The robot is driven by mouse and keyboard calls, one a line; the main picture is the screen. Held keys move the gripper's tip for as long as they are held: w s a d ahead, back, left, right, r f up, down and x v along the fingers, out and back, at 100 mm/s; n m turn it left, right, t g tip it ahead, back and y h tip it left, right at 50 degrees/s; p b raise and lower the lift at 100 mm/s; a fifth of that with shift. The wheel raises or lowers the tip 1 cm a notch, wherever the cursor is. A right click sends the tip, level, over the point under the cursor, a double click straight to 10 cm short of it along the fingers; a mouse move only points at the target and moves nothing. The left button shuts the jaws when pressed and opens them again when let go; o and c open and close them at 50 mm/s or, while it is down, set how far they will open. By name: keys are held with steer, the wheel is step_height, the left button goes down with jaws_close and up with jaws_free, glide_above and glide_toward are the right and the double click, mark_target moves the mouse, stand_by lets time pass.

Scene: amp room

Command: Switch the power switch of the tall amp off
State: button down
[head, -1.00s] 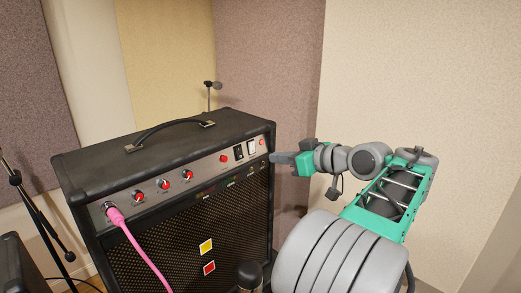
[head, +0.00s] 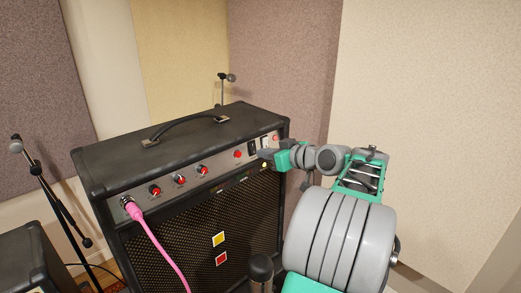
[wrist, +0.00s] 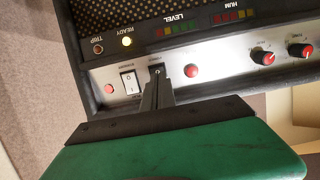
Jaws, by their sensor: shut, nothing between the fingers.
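The tall amp (head: 180,138) is a black cabinet with a top handle and a silver control panel. At the panel's right end in the head view are a black switch (head: 252,147) and a white rocker switch (head: 265,142). In the wrist view, upside down, the white rocker (wrist: 130,82) shows clearly, left of my fingers. My gripper (head: 262,153) is shut and empty. In the wrist view its fingertips (wrist: 157,78) lie over the black switch and hide most of it. I cannot tell whether they touch it.
A pink cable (head: 155,238) is plugged into the panel's left end. Red knobs (head: 180,180) and a red button (wrist: 191,71) sit along the panel. A microphone stand (head: 45,180) and another black cabinet (head: 25,262) stand at left.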

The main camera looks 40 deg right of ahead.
mark_target(253, 148)
steer(key=shift+x, duration=1.25)
steer(key=shift+f, duration=0.1)
